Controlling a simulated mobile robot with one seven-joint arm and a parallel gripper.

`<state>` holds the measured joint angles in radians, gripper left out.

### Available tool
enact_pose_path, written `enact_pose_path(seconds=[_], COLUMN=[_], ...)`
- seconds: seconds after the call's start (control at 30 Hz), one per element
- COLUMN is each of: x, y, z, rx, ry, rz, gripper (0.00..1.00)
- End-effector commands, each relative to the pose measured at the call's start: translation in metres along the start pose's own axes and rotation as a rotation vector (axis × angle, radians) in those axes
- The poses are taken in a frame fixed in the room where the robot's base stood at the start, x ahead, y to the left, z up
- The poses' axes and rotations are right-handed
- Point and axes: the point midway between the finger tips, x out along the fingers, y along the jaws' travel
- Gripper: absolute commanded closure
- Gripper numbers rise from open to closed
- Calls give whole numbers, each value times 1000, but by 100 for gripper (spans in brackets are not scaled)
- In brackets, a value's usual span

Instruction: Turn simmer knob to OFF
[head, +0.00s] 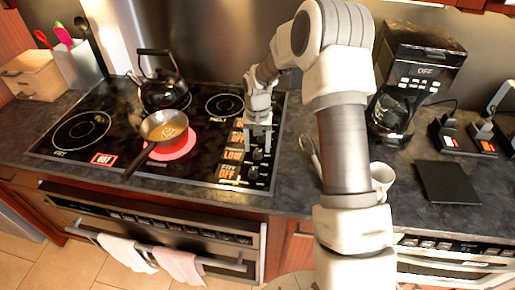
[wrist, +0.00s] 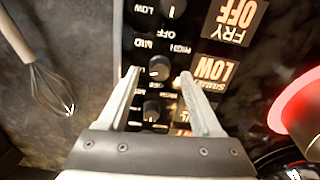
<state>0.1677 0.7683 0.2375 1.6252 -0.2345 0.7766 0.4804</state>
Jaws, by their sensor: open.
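The knob beside the LOW label (wrist: 215,68) is a dark round knob (wrist: 158,68) on the black control strip. The small word with LOW is hard to read but looks like the simmer label. My gripper (wrist: 157,76) is open, with its two fingertips on either side of this knob in the wrist view. I cannot tell whether they touch it. In the head view my gripper (head: 258,149) points down over the knob strip at the stove's right side and partly hides the knobs. The LOW label (head: 233,154) shows just left of it.
Another knob (wrist: 152,108) lies between the fingers, nearer the palm. The fry knob (wrist: 172,9) stands beyond, labelled OFF. A pan (head: 164,126) sits on a glowing red burner (head: 182,147). A kettle (head: 163,90) stands behind. A whisk (wrist: 45,85) and coffee maker (head: 412,75) are on the counter.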

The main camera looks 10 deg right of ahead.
Motion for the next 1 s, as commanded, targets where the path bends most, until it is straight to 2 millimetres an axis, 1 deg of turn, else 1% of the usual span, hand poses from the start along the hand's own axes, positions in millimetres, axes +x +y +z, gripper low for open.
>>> enact_pose_path(seconds=[0.03, 0.1, 0.2, 0.5, 0.87, 0.9, 1.0], x=[7, 13, 18, 20, 20, 20, 20], y=[0, 0, 0, 0, 0, 0, 0], z=[0, 0, 0, 0, 0, 0, 0], rx=[0, -1, -1, -1, -1, -1, -1], ry=[-2, -1, 0, 0, 1, 1, 1], rz=[1, 1, 1, 1, 1, 1, 1], gripper=[34, 34, 34, 34, 99, 100, 100])
